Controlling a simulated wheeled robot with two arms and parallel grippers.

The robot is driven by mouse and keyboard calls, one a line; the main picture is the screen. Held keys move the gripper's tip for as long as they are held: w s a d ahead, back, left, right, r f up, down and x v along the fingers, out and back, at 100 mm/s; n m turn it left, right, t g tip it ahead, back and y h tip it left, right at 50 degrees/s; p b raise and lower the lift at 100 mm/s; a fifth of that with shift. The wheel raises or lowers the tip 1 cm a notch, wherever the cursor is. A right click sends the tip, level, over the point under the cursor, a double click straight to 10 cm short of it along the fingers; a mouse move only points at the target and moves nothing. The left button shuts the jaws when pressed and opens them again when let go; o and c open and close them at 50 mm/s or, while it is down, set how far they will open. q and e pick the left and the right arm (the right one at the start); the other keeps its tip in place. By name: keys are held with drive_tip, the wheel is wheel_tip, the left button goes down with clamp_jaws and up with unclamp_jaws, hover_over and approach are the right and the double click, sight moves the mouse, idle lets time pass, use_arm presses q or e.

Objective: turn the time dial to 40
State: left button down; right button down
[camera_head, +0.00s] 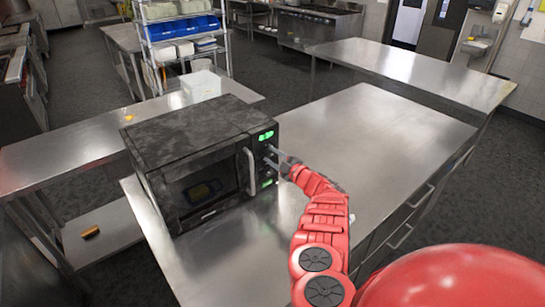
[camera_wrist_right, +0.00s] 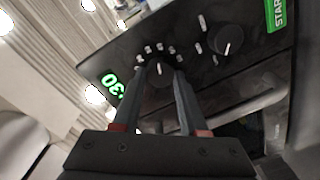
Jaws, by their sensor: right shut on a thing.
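A black microwave (camera_head: 190,165) stands on the steel counter, its control panel on the right of its front. My right gripper (camera_head: 273,160) reaches the panel from the right. In the right wrist view the fingers of my right gripper (camera_wrist_right: 162,78) are shut on the time dial (camera_wrist_right: 159,72), one finger on each side. White marks ring this dial. The green display (camera_wrist_right: 113,86) beside it appears, turned over in this view, to read 30. A second black dial (camera_wrist_right: 226,41) and a green START button (camera_wrist_right: 276,13) are on the same panel. My left gripper is out of view.
The microwave's door handle (camera_head: 250,171) stands out just left of the panel. The steel counter (camera_head: 365,135) right of the microwave is bare. A white box (camera_head: 201,86) stands on the steel table behind.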

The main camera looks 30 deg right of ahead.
drive_tip(key=shift+m, duration=0.9)
drive_tip(key=shift+c, duration=2.2)
unclamp_jaws()
